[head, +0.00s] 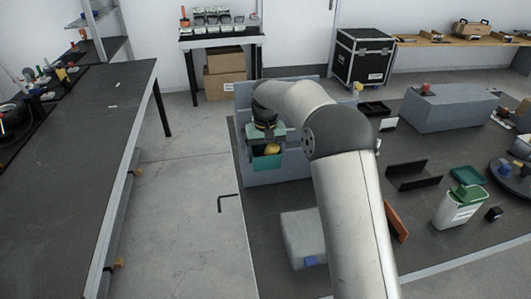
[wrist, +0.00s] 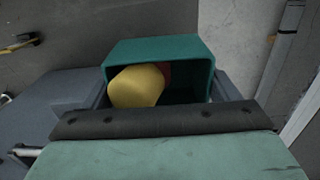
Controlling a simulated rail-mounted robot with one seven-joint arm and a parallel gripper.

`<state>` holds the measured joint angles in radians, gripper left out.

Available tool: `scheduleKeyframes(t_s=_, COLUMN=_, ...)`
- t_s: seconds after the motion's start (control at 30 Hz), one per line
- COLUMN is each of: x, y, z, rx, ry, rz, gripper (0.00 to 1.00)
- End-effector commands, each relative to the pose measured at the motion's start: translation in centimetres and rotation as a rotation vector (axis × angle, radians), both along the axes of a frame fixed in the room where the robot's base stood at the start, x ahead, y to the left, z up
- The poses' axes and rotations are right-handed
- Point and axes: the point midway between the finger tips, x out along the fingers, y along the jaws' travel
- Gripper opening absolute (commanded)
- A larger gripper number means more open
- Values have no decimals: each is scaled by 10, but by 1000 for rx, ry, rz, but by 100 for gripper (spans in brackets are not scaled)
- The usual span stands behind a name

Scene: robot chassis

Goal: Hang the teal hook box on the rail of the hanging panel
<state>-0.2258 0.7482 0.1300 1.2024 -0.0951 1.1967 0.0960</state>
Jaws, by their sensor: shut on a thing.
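The teal hook box (head: 267,163) hangs below my gripper (head: 267,146), in front of the blue-grey hanging panel (head: 290,178) in the head view. My gripper is shut on the box's near upper edge. In the wrist view the open-topped teal box (wrist: 160,50) shows past the dark finger strip (wrist: 160,121), with a yellow item (wrist: 137,86) and part of a red one inside. Blue-grey surfaces show on both sides of the box. The rail and the box's hook are hidden, so I cannot tell whether they touch.
The dark table (head: 290,212) carries a grey block (head: 303,236), a black angled holder (head: 413,175), a white bin (head: 458,207) with a green item, and a large grey-blue block (head: 450,108). Open floor (head: 190,215) lies to the left, before a long workbench (head: 75,150).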

Motion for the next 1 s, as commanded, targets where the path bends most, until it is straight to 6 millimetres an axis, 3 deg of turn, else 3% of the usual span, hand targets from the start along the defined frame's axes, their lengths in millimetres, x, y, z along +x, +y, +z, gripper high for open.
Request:
scheduleKeyframes(t_s=0.03, x=0, y=0, z=0, rx=0, ry=0, rz=0, gripper=84)
scheduleKeyframes(t_s=0.1, x=0, y=0, z=0, rx=0, ry=0, rz=0, gripper=100)
scheduleKeyframes(t_s=0.33, x=0, y=0, z=1, rx=0, ry=0, rz=0, gripper=100)
scheduleKeyframes(t_s=0.47, x=1, y=0, z=11, rx=1, ry=-3, rz=0, gripper=100)
scheduleKeyframes(t_s=0.57, x=1, y=0, z=28, rx=1, ry=-5, rz=0, gripper=100)
scheduleKeyframes(t_s=1.0, x=1, y=1, z=134, rx=2, ry=-5, rz=0, gripper=100)
